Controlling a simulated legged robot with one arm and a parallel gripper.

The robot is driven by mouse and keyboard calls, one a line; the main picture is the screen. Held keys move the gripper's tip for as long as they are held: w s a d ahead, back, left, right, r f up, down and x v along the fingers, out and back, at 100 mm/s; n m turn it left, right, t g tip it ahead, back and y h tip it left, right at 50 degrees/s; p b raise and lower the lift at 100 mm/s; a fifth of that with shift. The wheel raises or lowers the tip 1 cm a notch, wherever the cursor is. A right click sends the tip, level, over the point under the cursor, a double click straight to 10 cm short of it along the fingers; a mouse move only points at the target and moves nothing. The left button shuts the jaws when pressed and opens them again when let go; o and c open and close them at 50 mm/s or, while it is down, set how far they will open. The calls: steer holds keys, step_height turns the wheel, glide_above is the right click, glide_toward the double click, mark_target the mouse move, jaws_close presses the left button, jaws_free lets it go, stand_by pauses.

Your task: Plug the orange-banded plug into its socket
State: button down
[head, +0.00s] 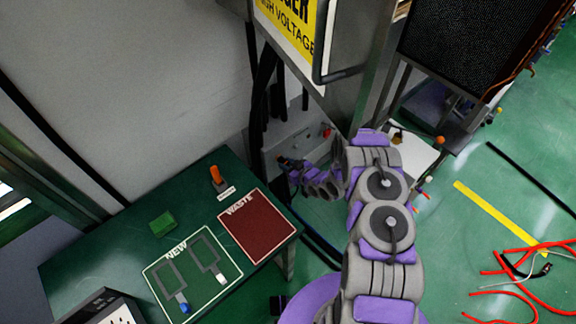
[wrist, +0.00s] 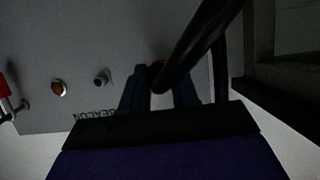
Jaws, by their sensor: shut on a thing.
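My gripper (head: 288,166) is at the grey panel (head: 297,145) below the high-voltage cabinet. A thick black cable (wrist: 205,40) runs up from between the fingers and hides most of the plug. The plug's tip and its socket are hidden, so I cannot tell whether the plug is in the socket or only in front of it.
In the wrist view a brass-coloured round fitting (wrist: 59,88), a grey stub (wrist: 102,78) and a red handle (wrist: 8,88) are on the panel. A green table (head: 110,235) with a red WASTE mat (head: 258,228) stands left. Red cables (head: 510,280) lie on the floor right.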

steer(key=shift+w+a, duration=0.15)
steer(key=shift+w, duration=0.1)
steer(key=c, duration=0.8)
jaws_free()
steer(key=p+v, duration=0.2)
steer(key=v, duration=1.5)
steer(key=shift+s, duration=0.15)
